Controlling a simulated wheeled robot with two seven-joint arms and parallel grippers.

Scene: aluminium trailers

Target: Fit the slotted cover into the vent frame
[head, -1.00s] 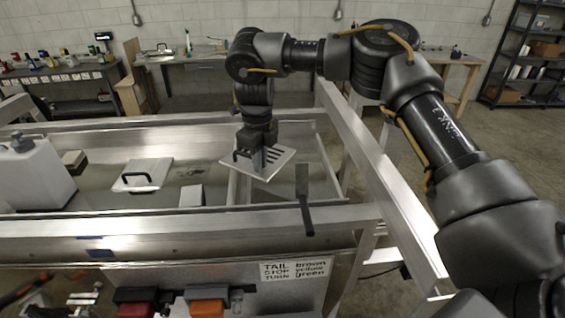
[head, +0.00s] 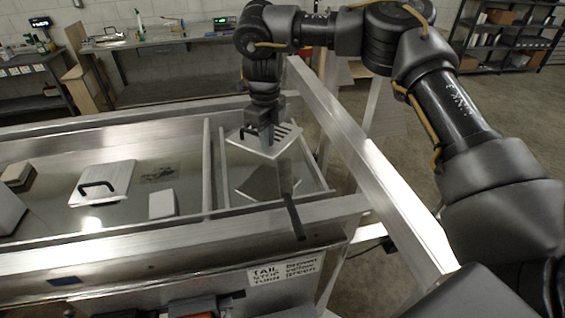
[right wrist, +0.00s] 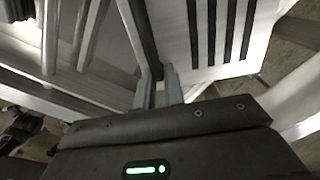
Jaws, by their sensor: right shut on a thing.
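The slotted cover (head: 284,139) is a pale square plate with dark parallel slots and a dark handle. My right gripper (head: 266,139) is shut on its handle and holds it, slightly tilted, above the right bay of the trailer. In the right wrist view the fingers (right wrist: 160,88) close on the black handle, and the slotted plate (right wrist: 258,65) lies to the right. Below the cover a dark square area with pale edges (head: 262,184) shows inside the bay; I cannot tell for sure that it is the vent frame. The cover is clear of it. My left gripper is not in view.
A plain pale lid with a black handle (head: 118,178) and a small white block (head: 162,204) sit in the left bay. A dark upright bar (head: 293,218) stands at the near rail. A long aluminium beam (head: 345,135) runs along the right.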

